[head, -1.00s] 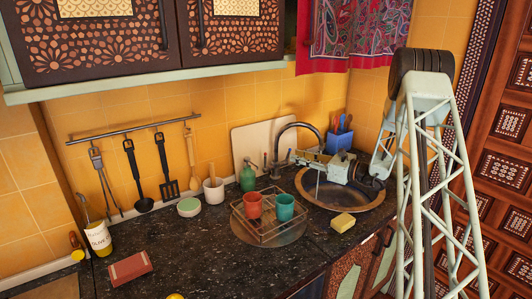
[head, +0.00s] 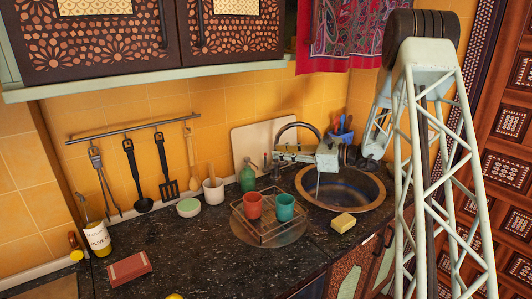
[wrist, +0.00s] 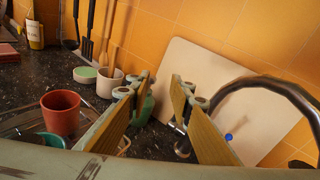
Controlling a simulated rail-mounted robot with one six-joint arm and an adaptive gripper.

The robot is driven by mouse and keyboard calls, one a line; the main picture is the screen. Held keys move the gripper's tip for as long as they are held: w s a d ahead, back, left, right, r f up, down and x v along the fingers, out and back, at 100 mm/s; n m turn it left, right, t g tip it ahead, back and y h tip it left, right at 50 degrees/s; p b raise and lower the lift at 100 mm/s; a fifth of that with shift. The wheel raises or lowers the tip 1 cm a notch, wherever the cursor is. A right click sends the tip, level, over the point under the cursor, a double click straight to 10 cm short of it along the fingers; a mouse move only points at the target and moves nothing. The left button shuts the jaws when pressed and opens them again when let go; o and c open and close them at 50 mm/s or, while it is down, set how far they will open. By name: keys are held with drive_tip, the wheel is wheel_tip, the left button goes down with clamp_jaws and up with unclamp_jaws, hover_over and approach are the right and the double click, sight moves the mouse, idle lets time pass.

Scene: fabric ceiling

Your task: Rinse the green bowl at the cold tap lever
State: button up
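The dark arched tap (head: 300,126) stands behind the sink (head: 372,203), and a thin stream of water (head: 318,184) falls from it. In the wrist view the tap's spout (wrist: 262,84) curves on the right. A small blue-marked part (wrist: 228,136), which looks like the cold lever, shows beside the right finger. My gripper (head: 279,154) is level above the sink's back left edge, close to the tap. Its fingers are apart and empty in the wrist view (wrist: 160,84). I cannot make out a green bowl; a low round green-topped dish (head: 189,207) stands left on the counter.
A wire rack (head: 268,232) with a red cup (head: 253,206) and a teal cup (head: 285,207) stands left of the sink. A green bottle (head: 247,178), a pale board (head: 258,140) and a yellow sponge (head: 343,222) are near.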

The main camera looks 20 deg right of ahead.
drive_tip(key=s+a+r+n+g, duration=0.2)
drive_tip(key=s+a+r+n, duration=0.1)
drive_tip(key=a, duration=0.5)
drive_tip(key=shift+s+a+r+g+y+b, duration=0.25)
drive_tip(key=shift+s+r+y, duration=0.2)
drive_tip(key=shift+s, duration=0.55)
drive_tip(key=shift+r, duration=0.1)
drive_tip(key=s+a+r+n+g+h, duration=0.1)
drive_tip(key=s+a+r+n+g, duration=0.2)
drive_tip(key=s+a, duration=0.45)
drive_tip(key=s+a+r+n+g+h, duration=0.1)
drive_tip(key=s+a+r+n+g, duration=0.25)
drive_tip(key=s, duration=0.75)
drive_tip(key=s+a+r+n+g+h, duration=0.1)
drive_tip(key=s+a+r+n+h, duration=0.2)
drive_tip(key=s+a, duration=0.6)
drive_tip(key=s+d+n+h, duration=0.2)
drive_tip(key=s+n, duration=0.2)
drive_tip(key=s, duration=0.6)
drive_tip(key=s+d+n+t+h, duration=0.1)
drive_tip(key=s+d+n+h, duration=0.1)
drive_tip(key=s, duration=0.8)
drive_tip(key=s+d+n+t+h, duration=0.1)
drive_tip(key=s+d+n+h, duration=0.2)
drive_tip(key=s+n, duration=0.3)
drive_tip(key=shift+s+d+r, duration=0.35)
drive_tip(key=shift+s+d, duration=0.4)
drive_tip(key=shift+s, duration=1.5)
drive_tip(key=shift+n, duration=0.25)
